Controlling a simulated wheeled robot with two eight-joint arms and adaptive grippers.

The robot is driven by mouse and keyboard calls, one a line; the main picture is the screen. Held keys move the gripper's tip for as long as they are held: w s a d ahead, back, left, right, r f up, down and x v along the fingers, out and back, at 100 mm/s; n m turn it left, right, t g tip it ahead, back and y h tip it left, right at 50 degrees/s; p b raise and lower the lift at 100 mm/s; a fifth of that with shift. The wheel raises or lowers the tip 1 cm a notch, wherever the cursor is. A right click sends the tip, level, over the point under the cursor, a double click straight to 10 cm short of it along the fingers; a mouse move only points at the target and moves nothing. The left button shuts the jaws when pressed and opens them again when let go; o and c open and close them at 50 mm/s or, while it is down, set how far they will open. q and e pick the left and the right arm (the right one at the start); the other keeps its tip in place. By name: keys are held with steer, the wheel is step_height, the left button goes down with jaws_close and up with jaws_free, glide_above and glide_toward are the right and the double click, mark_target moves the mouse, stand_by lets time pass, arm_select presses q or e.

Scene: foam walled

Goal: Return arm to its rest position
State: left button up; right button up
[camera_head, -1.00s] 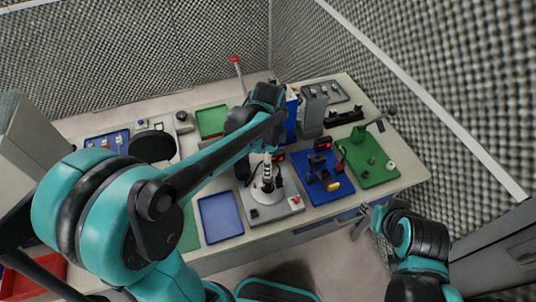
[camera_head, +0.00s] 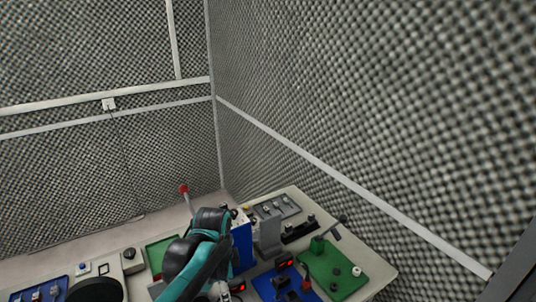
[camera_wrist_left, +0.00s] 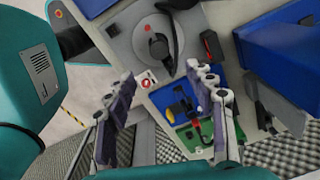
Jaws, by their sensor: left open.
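My left arm reaches in from the bottom of the head view over the workbench (camera_head: 125,270), with its teal and black wrist above the bench beside a blue box (camera_head: 242,243). Beyond the fingers are a grey plate with a round dial (camera_wrist_left: 158,45) and a blue tray (camera_wrist_left: 181,101) with small black and yellow parts. My right gripper is not in view.
A green tray (camera_head: 333,279) lies at the bench's right end, near the foam wall (camera_head: 400,130). A red-topped post (camera_head: 184,189) stands behind the bench. Another green tray (camera_head: 158,250) lies left of my wrist.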

arm_select(q)
steer(key=s+a+f+n+t+b, duration=0.4)
steer(key=s+n, duration=0.6)
steer(key=n, duration=0.4)
steer(key=f+t+b, duration=0.1)
steer(key=t+b, duration=0.1)
steer(key=shift+a+f+t, duration=0.2)
steer(key=shift+t, duration=0.2)
steer(key=shift+s, duration=0.15)
stand_by(1.6)
